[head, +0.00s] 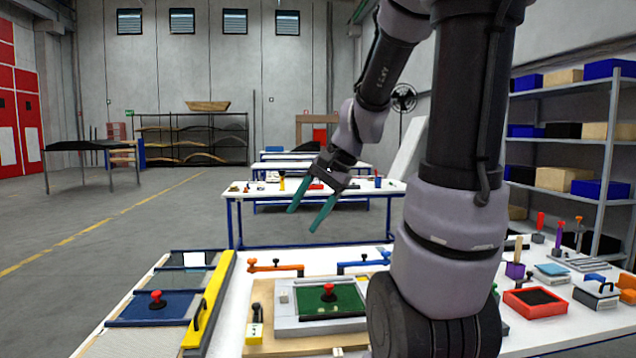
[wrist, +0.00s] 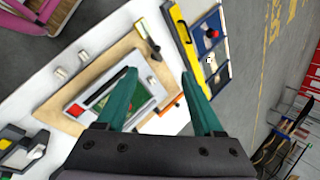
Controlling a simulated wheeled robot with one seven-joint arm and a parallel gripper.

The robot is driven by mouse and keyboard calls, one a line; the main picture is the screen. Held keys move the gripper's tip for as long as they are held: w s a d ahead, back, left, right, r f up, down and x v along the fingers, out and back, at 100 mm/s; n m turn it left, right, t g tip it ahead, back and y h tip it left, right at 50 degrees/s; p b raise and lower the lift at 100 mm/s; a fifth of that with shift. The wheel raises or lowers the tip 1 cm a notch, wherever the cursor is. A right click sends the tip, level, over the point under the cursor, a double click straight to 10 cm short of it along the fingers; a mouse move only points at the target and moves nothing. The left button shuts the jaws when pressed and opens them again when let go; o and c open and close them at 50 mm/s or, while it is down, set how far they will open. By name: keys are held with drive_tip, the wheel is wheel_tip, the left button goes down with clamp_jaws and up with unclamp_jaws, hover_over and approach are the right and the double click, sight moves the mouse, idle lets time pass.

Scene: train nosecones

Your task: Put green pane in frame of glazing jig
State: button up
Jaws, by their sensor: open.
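The green pane (head: 345,300) with a red knob lies inside the pale grey frame (head: 290,325) of the glazing jig on a wooden board (head: 262,290). It looks flat there; whether it is fully seated I cannot tell. In the wrist view the green pane (wrist: 103,98) shows partly, inside the light frame, with my left finger covering part of it. My gripper (head: 302,220) is open and empty, raised above and behind the jig in the head view. In the wrist view its teal fingers (wrist: 158,74) are spread apart with nothing between them.
An orange clamp (head: 276,266) and a blue clamp (head: 364,264) stand at the jig's far side. A rack at left holds a blue pane (head: 130,308) beside a yellow bar (head: 208,305). A red tray (head: 535,302) and several tools lie at right. Other tables stand behind.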

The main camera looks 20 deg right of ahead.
drive_tip(key=s+a+r+n+t+h, duration=0.1)
drive_tip(key=s+r+n+t+h, duration=0.1)
drive_tip(key=s+r+n, duration=0.4)
drive_tip(key=s+r+t, duration=0.1)
drive_tip(key=s+r, duration=0.1)
drive_tip(key=s, duration=0.1)
drive_tip(key=shift+s+h, duration=0.15)
drive_tip(key=shift+h, duration=0.25)
